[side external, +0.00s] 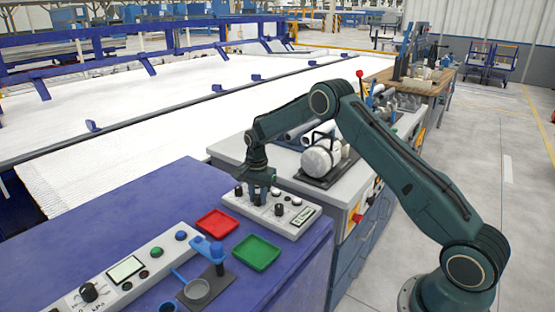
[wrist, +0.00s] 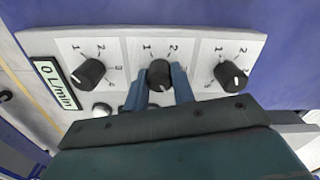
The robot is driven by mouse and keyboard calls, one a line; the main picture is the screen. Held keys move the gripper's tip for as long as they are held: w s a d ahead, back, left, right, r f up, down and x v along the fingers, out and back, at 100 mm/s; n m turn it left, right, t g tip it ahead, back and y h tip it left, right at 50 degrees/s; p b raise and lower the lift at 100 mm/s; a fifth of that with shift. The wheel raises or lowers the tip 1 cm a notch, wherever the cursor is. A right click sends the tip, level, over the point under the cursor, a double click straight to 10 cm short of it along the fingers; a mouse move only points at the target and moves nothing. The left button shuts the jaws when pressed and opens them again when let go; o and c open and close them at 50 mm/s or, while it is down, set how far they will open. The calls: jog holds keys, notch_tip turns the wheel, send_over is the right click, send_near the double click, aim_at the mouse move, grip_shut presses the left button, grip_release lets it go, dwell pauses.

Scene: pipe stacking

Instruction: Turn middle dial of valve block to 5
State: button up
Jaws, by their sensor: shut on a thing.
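The valve block (side external: 300,219) is a pale panel on the blue bench, below my gripper in the side view. In the wrist view the valve block (wrist: 197,53) shows three black dials with white marks and printed numbers. My gripper (wrist: 159,92) is shut on the middle dial (wrist: 158,72), one blue finger on each side. The middle dial's white mark points toward the bottom of the picture; the number there is hidden. The left dial (wrist: 90,72) and right dial (wrist: 230,75) are untouched. The display (wrist: 56,83) reads 0 L/min. In the side view my gripper (side external: 260,196) hides the middle dial's surroundings.
A red tray (side external: 217,223) and a green tray (side external: 256,253) lie in front of the valve block. A second panel (side external: 155,254) with a kPa dial and a small blue stand (side external: 208,249) are at the front left.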

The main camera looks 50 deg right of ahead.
aim_at(258, 195)
jog(key=m, duration=0.6)
jog(key=shift+r, duration=0.1)
jog(key=m, duration=0.6)
jog(key=shift+m, duration=0.3)
jog(key=o, duration=1)
notch_tip(258, 195, up, 14)
dwell(0.5)
